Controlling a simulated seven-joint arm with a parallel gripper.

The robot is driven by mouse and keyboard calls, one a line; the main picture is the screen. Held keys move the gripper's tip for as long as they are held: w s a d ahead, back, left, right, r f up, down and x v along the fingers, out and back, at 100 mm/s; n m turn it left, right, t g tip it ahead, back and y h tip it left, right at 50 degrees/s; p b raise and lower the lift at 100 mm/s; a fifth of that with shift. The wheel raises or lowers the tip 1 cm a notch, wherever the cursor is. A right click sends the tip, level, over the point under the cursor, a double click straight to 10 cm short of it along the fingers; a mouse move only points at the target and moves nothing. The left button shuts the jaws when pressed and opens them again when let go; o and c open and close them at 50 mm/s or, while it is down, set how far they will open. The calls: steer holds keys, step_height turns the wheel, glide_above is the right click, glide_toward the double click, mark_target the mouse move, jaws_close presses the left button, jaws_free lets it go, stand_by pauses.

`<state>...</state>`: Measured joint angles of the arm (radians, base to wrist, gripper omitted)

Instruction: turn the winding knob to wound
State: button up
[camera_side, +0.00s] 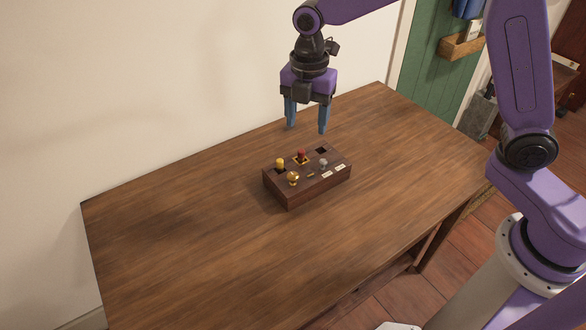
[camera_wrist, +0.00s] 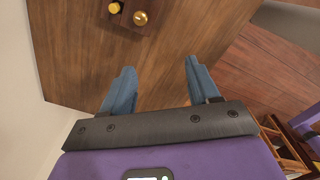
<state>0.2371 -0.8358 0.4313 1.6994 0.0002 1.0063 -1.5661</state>
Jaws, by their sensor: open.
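A dark wooden control box (camera_side: 310,190) sits on the table. A round brass knob (camera_side: 292,178) is on its top at the front left; I cannot tell for sure that it is the winding knob, or read its setting. It also shows at the top of the wrist view (camera_wrist: 140,18). A yellow knob (camera_side: 280,162), a red knob (camera_side: 302,156) and a grey knob (camera_side: 323,164) share the box top. My gripper (camera_side: 307,129) is open and empty, pointing down above and behind the box, touching nothing. Its blue fingers stand apart in the wrist view (camera_wrist: 160,65).
The wooden table (camera_side: 190,240) is clear around the box. A pale wall (camera_side: 150,90) runs along the table's back edge. A green panel (camera_side: 432,70) with a small wooden shelf (camera_side: 462,45) stands beyond the right end.

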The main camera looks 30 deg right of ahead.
steer(key=n, duration=0.2)
glide_toward(293, 174)
step_height(293, 174, down, 8)
steer(key=shift+f, duration=0.1)
stand_by(0.5)
steer(key=c, duration=1)
steer(key=shift+c, duration=0.2)
